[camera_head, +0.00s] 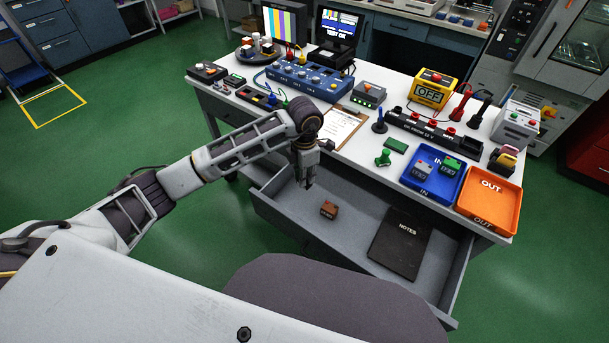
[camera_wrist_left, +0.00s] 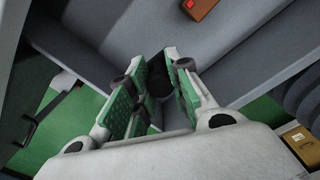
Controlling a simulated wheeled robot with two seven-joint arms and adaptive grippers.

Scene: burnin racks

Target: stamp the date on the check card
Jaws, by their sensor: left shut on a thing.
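A clipboard with a printed white sheet (camera_head: 337,126), which looks like the check card, lies on the bench by its front edge. A green stamp-like piece (camera_head: 384,158) and a blue-handled upright piece (camera_head: 379,124) stand to its right. A small green flat piece (camera_head: 396,146) lies near them. My left gripper (camera_head: 308,184) points down over the open drawer, in front of the clipboard. In the left wrist view its green-padded fingers (camera_wrist_left: 157,82) are close together around a small dark thing that I cannot identify. My right gripper is not in view.
The open drawer (camera_head: 283,213) holds a brown block (camera_head: 328,209), also in the left wrist view (camera_wrist_left: 200,8), and a black notebook (camera_head: 400,243). A blue IN tray (camera_head: 428,190) with small modules and an empty orange OUT tray (camera_head: 490,202) sit at the bench's right front.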

